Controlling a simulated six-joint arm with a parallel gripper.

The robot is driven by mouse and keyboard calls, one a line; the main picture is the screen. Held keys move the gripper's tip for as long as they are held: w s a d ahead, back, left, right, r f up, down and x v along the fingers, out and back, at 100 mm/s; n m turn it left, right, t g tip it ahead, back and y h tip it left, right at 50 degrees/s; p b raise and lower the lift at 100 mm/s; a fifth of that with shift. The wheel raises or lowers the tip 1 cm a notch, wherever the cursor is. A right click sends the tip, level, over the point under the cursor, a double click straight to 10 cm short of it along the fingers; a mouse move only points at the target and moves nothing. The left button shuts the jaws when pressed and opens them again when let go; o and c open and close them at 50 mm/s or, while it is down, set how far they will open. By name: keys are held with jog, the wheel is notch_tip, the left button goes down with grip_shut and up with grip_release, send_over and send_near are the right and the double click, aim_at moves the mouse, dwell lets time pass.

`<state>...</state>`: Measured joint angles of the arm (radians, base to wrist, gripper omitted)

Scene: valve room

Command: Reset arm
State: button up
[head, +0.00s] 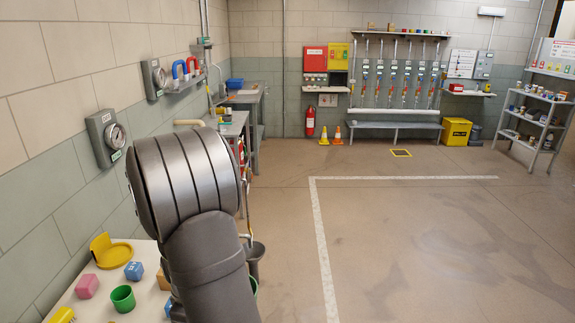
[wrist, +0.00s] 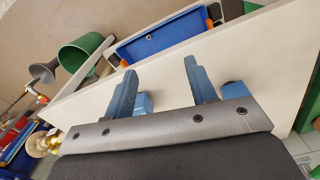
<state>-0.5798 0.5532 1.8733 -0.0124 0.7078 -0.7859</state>
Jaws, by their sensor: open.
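My gripper (wrist: 160,76) shows in the wrist view with its two blue fingers wide apart and nothing held between them. It is over a pale tabletop (wrist: 165,75). Light blue blocky shapes show beside each finger; I cannot tell if they are loose blocks or gripper parts. In the head view my dark grey arm stands at the left centre, bent over, and my gripper is hidden there.
In the wrist view a blue tray (wrist: 160,38) lies beyond the fingers, with a green bucket (wrist: 80,52) to the left. Open floor (head: 420,250) lies right.

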jog(key=a+f, duration=0.1)
jog(key=a, duration=0.1)
jog(key=s+a+f, duration=0.1)
jog(key=a+f, duration=0.2)
jog(key=a, duration=0.2)
jog(key=shift+s+f, duration=0.15)
dwell(2.2)
jog(key=o, duration=0.6)
jog(key=shift+w+a, duration=0.15)
jog(key=shift+w, duration=0.05)
jog(key=shift+c, duration=0.2)
jog(key=o, duration=0.5)
jog(key=w+a+r+m, duration=0.2)
jog(key=w+r+m, duration=0.3)
jog(key=r+m, duration=0.1)
jog(key=shift+w+a+r+m, duration=0.15)
jog(key=shift+w+r+m, duration=0.25)
jog(key=shift+r, duration=0.15)
jog(key=w+a+r+m, duration=0.1)
jog(key=w+r+m, duration=0.4)
jog(key=r+m, duration=0.5)
notch_tip(320, 180, down, 9)
jog(key=n, duration=0.1)
jog(key=shift+w, duration=0.25)
jog(key=shift+r, duration=0.1)
notch_tip(320, 180, up, 10)
